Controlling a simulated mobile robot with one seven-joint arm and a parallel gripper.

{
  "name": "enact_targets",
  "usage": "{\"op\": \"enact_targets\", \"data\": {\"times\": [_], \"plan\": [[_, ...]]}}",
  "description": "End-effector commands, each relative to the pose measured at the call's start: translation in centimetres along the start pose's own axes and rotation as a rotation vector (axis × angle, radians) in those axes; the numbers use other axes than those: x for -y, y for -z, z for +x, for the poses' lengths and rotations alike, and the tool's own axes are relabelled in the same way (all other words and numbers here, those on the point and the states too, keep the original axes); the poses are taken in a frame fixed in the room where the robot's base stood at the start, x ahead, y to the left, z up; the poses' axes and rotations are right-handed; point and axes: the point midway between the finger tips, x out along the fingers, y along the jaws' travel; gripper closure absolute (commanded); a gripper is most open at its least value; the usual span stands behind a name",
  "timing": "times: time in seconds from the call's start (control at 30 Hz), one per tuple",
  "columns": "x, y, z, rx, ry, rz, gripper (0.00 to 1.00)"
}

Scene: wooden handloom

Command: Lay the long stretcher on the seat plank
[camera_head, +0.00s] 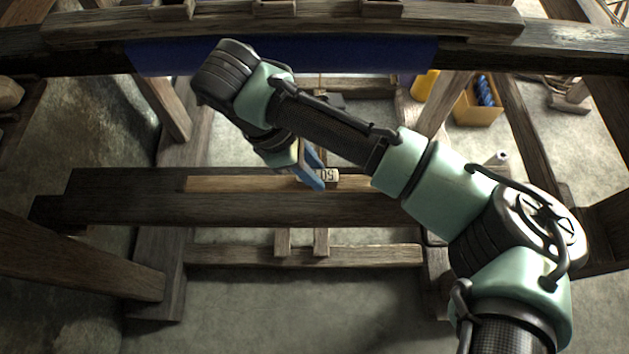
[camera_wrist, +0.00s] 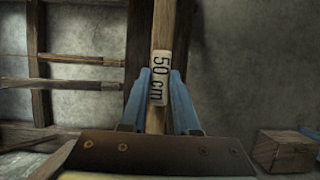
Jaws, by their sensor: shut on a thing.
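The long stretcher (camera_head: 235,184) is a light brown wooden bar with a white "50 cm" label. In the head view it lies level, lengthwise along the dark seat plank (camera_head: 120,209). Its right end is hidden behind my arm. My gripper (camera_head: 318,178) is shut on the stretcher at the label, with blue fingers on either side. In the wrist view the stretcher (camera_wrist: 161,30) runs upright between the fingers (camera_wrist: 158,92), with dark wood behind it. I cannot tell whether the stretcher touches the plank or is held just above it.
A dark blue cloth (camera_head: 160,57) hangs below the loom's top beam (camera_head: 300,22). A lower rail (camera_head: 350,255) crosses in front of the plank. A yellow box (camera_head: 478,108) with blue items stands at the back right. A wooden block (camera_wrist: 287,151) shows at lower right in the wrist view.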

Motion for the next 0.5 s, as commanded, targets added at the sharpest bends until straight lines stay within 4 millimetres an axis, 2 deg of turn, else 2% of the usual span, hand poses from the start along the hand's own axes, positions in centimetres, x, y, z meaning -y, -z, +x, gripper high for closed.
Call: {"op": "enact_targets", "data": {"times": [0.33,0.5], "plan": [[0.0,1.6,4.1,0.002,0.0,0.0,1.0],[0.0,1.8,4.3,0.001,-0.001,0.001,1.0]]}}
